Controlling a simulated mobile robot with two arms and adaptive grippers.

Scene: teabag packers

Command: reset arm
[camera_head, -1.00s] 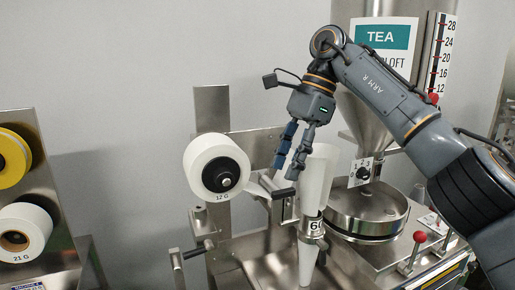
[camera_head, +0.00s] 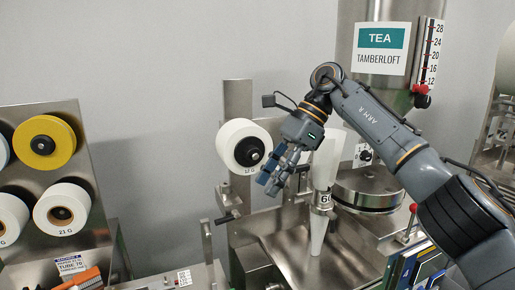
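My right arm (camera_head: 375,118) comes in from the right side of the head view. My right gripper (camera_head: 270,186) hangs at its end, pointing down and left, in front of the packing machine. Its two blue-grey fingers look slightly apart, with nothing visible between them. The fingertips lie in the picture just right of the white 12 G roll (camera_head: 237,138) and left of the white forming tube (camera_head: 327,160). Whether they touch anything is not clear. My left gripper is not in view.
A metal rack (camera_head: 88,118) on the left holds a yellow roll (camera_head: 45,143) and white rolls, including the 21 G roll (camera_head: 62,208). The tea hopper (camera_head: 378,80) with its TEA sign stands behind my arm. A round metal pan (camera_head: 368,190) and red-knobbed levers are at right.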

